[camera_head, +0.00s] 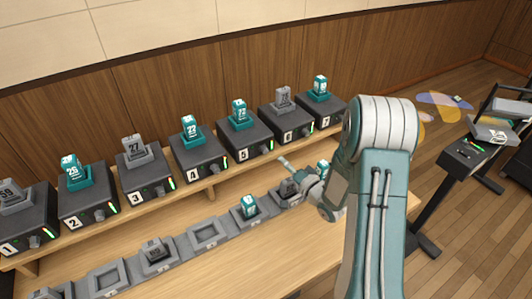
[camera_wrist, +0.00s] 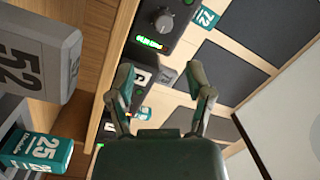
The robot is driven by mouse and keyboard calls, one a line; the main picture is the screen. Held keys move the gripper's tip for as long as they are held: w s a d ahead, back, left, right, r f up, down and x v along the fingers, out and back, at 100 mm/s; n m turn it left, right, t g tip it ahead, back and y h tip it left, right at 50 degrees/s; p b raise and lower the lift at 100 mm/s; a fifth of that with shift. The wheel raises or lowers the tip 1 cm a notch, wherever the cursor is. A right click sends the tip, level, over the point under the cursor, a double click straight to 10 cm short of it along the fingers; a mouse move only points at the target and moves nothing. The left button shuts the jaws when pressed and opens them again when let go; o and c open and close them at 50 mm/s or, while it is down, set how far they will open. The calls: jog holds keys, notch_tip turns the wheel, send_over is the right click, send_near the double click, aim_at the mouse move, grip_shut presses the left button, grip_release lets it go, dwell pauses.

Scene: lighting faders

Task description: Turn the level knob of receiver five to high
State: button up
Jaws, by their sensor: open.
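Receiver five (camera_head: 239,136) is a dark box with a white "5" label (camera_head: 243,155), standing on the shelf between receivers four and six with a teal block on top. Its small level knob (camera_head: 263,149) and green light are on the front face, to the right of the label. My gripper (camera_head: 291,168) is in front of the shelf, right of and below that knob, apart from it. In the wrist view my gripper (camera_wrist: 160,82) is open and empty. Beyond its fingers shows a round dark knob (camera_wrist: 164,21) with a green light bar (camera_wrist: 148,42); I cannot tell which receiver it belongs to.
Receiver four (camera_head: 198,156) and receiver six (camera_head: 285,124) stand close on both sides. A row of grey cradles (camera_head: 205,234), some holding numbered blocks, lies on the lower table below my gripper. A black stand (camera_head: 450,175) with a small panel is at the right.

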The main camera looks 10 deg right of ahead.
jog(key=a+r+n+h, duration=0.2)
jog(key=n, duration=0.3)
jog(key=n+g+h, duration=0.2)
jog(key=n+h, duration=0.3)
jog(key=n, duration=0.7)
send_near(265, 152)
jog(key=shift+h, duration=0.3)
jog(key=x, duration=0.9)
jog(key=shift+w+a+f, duration=0.15)
jog(key=shift+w+a, duration=0.05)
jog(key=shift+w, duration=0.1)
grip_shut()
